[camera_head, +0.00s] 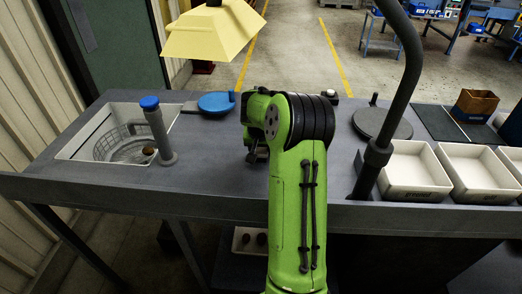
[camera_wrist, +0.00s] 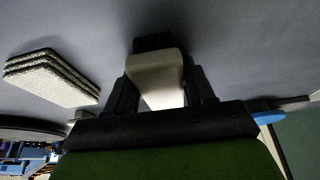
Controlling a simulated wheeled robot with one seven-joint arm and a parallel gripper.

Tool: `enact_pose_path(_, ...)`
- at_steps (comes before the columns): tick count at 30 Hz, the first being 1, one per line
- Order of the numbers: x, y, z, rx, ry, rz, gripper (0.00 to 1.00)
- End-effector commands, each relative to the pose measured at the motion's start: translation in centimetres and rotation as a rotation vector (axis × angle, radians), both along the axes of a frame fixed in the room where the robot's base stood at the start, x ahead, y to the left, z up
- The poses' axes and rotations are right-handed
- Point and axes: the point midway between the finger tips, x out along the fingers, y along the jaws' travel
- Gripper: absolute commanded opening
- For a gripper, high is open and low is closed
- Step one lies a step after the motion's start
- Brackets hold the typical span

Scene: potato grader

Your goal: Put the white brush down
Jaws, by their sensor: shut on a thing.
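The white brush (camera_wrist: 163,82) is between my gripper's two fingers (camera_wrist: 160,96) in the wrist view. Its pale, curved body shows, with a dark part at its far end against the grey table top. I cannot tell whether it touches the table. In the head view my gripper (camera_head: 257,153) is low over the middle of the grey table (camera_head: 215,180), mostly hidden by my green arm. The brush cannot be made out there.
A stack of pale pads (camera_wrist: 52,77) lies beside my gripper. A sink with a basket (camera_head: 122,147) and a blue-topped post (camera_head: 157,130) are left. A blue round pan (camera_head: 216,103) lies behind. White trays (camera_head: 413,170) and a dark curved pole (camera_head: 378,150) stand right.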

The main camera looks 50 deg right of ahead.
Motion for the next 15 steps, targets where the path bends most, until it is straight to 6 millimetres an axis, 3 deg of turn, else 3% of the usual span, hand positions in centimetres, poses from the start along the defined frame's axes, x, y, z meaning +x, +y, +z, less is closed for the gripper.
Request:
enact_pose_path(8,0.0,-0.01,-0.25,-0.001,0.001,0.0,0.2)
enact_pose_path(9,-0.01,0.0,-0.2,-0.001,0.001,0.0,0.58)
enact_pose_path(13,-0.04,-0.01,-0.17,0.0,0.001,0.0,0.78)
enact_pose_path(15,-0.06,-0.02,-0.17,0.0,0.002,-0.001,0.79)
